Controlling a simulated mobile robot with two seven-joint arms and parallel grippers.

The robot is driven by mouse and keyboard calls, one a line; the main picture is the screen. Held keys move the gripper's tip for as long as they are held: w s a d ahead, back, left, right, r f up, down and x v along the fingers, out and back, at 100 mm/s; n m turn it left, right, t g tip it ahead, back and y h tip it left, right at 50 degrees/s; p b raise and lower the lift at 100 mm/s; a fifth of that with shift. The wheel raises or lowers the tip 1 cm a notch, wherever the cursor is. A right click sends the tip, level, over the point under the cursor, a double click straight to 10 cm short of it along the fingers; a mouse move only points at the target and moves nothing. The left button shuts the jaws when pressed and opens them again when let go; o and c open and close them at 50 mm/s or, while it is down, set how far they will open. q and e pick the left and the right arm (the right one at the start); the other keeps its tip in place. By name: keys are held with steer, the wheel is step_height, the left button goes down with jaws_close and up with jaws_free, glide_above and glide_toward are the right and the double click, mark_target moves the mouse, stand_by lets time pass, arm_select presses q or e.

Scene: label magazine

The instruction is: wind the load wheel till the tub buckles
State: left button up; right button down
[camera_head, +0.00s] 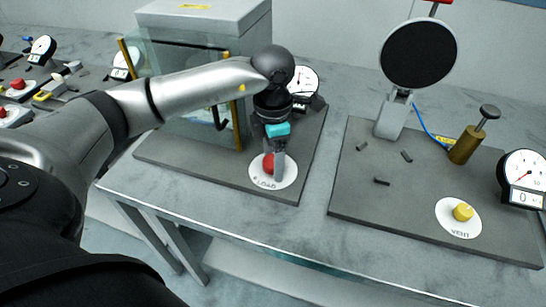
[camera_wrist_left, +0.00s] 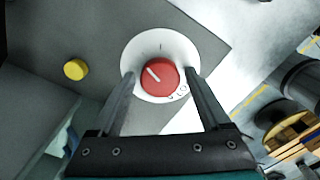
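The load wheel (camera_head: 268,163) is a small red knob on a white disc marked LOAD, near the front of the left board. In the left wrist view the red load wheel (camera_wrist_left: 158,77) shows a pale pointer line slanting to the upper left. My left gripper (camera_head: 277,172) points down over it. In that wrist view its open fingers (camera_wrist_left: 159,78) stand on either side of the knob, with a small gap at each side. A glass-walled chamber (camera_head: 148,75) stands behind my left arm. I cannot make out the tub. My right gripper is not in view.
A dial gauge (camera_head: 301,80) stands behind my left gripper. On the right board (camera_head: 345,190) are a yellow VENT knob (camera_head: 463,212), a round black disc on a stand (camera_head: 418,53), a brass cylinder (camera_head: 466,146), another gauge (camera_head: 523,177) and loose dark pieces.

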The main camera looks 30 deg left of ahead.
arm_select(q)
steer(key=shift+o, duration=0.5)
step_height(320, 180, up, 15)
steer(key=p, duration=0.1)
steer(key=shift+p, duration=0.4)
steer(key=shift+r, duration=0.1)
